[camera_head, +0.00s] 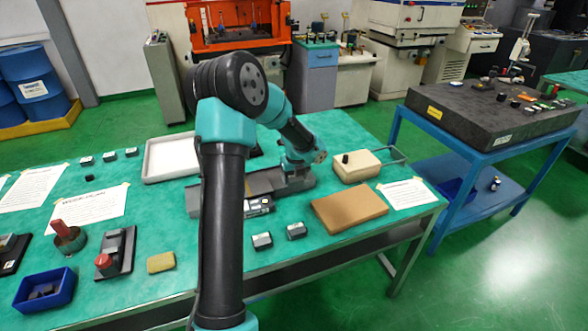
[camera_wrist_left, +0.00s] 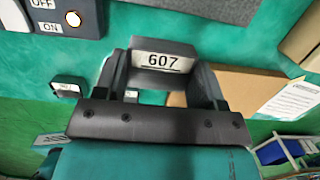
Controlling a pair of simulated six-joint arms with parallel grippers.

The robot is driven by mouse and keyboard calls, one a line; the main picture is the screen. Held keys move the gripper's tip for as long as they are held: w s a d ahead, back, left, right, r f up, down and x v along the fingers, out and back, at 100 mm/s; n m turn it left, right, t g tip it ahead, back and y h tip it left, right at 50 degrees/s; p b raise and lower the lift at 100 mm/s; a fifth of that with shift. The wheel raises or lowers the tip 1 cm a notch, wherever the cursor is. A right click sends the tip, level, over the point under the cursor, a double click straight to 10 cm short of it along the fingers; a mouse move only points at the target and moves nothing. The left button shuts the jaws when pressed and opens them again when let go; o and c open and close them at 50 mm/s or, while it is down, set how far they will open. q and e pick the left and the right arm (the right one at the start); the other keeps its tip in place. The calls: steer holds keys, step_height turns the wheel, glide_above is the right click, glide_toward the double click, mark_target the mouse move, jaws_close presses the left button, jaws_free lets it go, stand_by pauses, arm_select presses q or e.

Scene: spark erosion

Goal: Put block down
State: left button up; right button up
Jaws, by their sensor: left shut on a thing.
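My left gripper (camera_head: 297,178) reaches over the right end of a long grey fixture (camera_head: 222,198) in the head view. In the left wrist view the left gripper (camera_wrist_left: 165,78) is shut on a dark block (camera_wrist_left: 163,47) with a white label reading 607. The block sits between the two fingers, above the green table. In the head view I cannot make the held block out clearly at the wrist. My right gripper is in neither view.
Small dark blocks (camera_head: 262,240) lie near the front edge. A brown board (camera_head: 348,208), a beige box (camera_head: 357,167) and a white tray (camera_head: 172,158) are nearby. Green table shows between them.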

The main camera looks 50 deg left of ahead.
arm_select(q)
steer(key=w+a, duration=0.5)
steer(key=w+a+f, duration=0.1)
steer(key=w+a, duration=0.1)
steer(key=a, duration=0.1)
steer(key=shift+w+a, duration=0.1)
steer(key=shift+w, duration=0.1)
steer(key=shift+f, duration=1.7)
steer(key=shift+f, duration=0.1)
steer(key=o, duration=1.4)
steer(key=shift+f, duration=0.1)
steer(key=r, duration=0.4)
steer(key=d+r, duration=0.1)
steer(key=r, duration=0.7)
steer(key=shift+s+d+r, duration=0.1)
steer(key=shift+s+d, duration=0.25)
steer(key=shift+s, duration=0.05)
